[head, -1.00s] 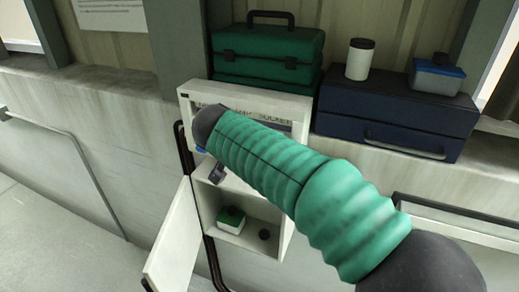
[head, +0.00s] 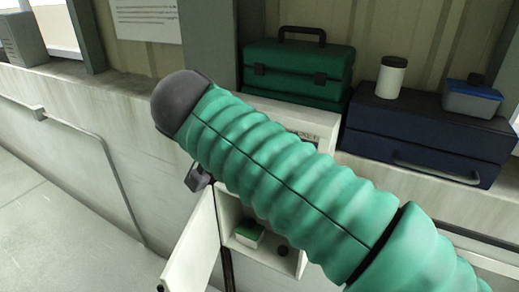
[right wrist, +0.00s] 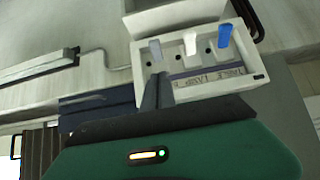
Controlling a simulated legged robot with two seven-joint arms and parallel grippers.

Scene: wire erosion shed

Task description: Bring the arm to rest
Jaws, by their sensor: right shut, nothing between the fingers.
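My right arm, in a green ribbed sleeve with a dark rounded end, crosses the head view from the lower right to the upper left. My left gripper is not in view.
A white cabinet (head: 262,103) is partly hidden by my arm. Its door (head: 192,248) hangs open; a green-topped box (head: 249,235) sits inside.

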